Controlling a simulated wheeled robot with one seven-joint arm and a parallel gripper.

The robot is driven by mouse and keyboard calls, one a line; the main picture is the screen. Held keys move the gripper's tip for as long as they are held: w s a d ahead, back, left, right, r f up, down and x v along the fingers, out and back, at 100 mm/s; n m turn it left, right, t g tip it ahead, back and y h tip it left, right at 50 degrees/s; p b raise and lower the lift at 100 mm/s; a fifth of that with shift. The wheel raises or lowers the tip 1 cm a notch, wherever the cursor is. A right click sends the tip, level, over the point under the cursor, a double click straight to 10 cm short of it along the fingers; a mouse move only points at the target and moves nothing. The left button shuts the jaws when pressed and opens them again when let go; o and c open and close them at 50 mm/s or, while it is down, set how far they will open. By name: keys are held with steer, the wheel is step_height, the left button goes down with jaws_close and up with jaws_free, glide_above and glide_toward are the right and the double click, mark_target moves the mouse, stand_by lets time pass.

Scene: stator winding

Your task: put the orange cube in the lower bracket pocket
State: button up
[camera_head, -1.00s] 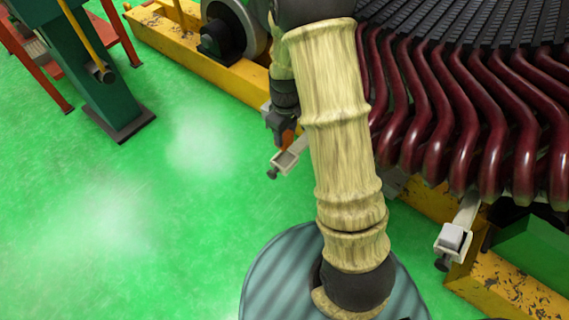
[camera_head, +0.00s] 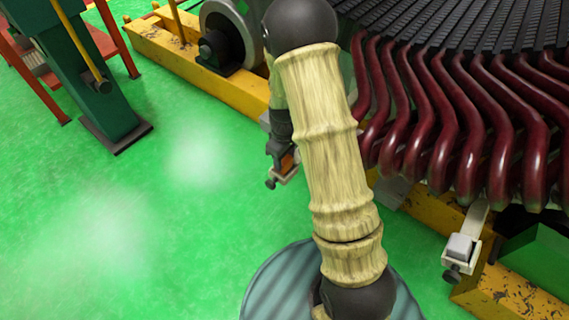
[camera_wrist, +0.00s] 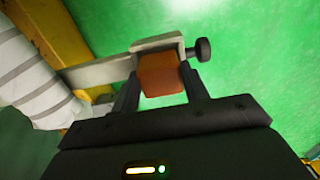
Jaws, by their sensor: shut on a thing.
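The orange cube (camera_wrist: 163,80) is between the two fingers of my gripper (camera_wrist: 165,88) in the wrist view. In the head view a small part of the orange cube (camera_head: 287,163) shows below my gripper (camera_head: 281,158). The lower bracket (camera_wrist: 155,45), a pale metal arm with a squared pocket and a dark knob, lies right at the cube's far side. The cube overlaps the pocket opening in the picture. How deep it sits in the pocket I cannot tell. The bracket (camera_head: 285,177) also shows in the head view, partly hidden by my gripper.
Dark red stator coils (camera_head: 440,130) fill the right side above a yellow frame (camera_head: 240,90).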

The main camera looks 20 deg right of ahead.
mark_target(285, 159)
steer(key=shift+f, duration=1.1)
steer(key=shift+f, duration=0.1)
steer(key=o, duration=1)
step_height(285, 159, up, 12)
steer(key=p, duration=0.5)
